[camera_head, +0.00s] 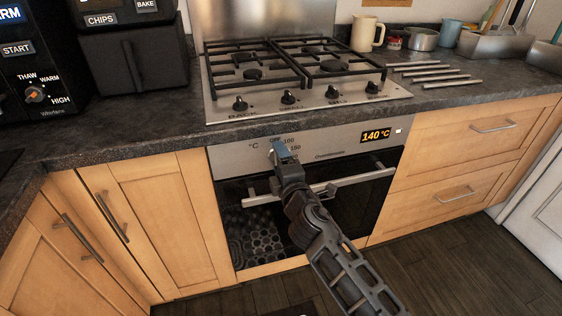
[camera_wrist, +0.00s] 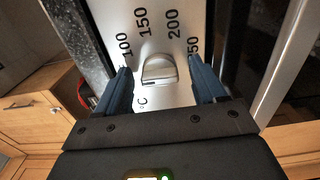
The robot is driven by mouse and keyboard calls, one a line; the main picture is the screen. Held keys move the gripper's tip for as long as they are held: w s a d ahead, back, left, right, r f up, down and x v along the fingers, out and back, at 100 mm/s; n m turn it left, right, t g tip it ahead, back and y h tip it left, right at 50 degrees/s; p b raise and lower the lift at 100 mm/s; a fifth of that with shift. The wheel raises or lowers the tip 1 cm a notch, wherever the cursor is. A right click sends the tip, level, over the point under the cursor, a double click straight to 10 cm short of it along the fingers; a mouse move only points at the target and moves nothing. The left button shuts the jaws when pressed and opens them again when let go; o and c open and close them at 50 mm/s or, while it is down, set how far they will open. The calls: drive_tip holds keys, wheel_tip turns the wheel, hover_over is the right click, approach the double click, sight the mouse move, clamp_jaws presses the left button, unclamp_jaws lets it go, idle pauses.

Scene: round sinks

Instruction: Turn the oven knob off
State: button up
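The oven knob (camera_wrist: 160,70) is a silver knob on the oven's steel control panel, ringed by temperature numbers in the wrist view. My gripper (camera_wrist: 161,78) is open, with one blue-grey finger on each side of the knob and visible gaps between. In the head view my gripper (camera_head: 283,153) reaches to the left part of the panel and hides the knob, with the "OFF" and "100" marks showing just above it. The oven display (camera_head: 376,135) reads 140 °C.
The oven door handle (camera_head: 345,185) runs across just below my gripper. A gas hob (camera_head: 300,75) with a row of black knobs sits on the counter above. Wooden cabinets (camera_head: 165,225) flank the oven, and drawers (camera_head: 470,150) are on the right.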

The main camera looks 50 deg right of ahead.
drive_tip(key=b+v, duration=0.1)
drive_tip(key=v, duration=0.6)
drive_tip(key=shift+s+a+b, duration=0.25)
drive_tip(key=shift+s+b, duration=0.1)
idle(0.4)
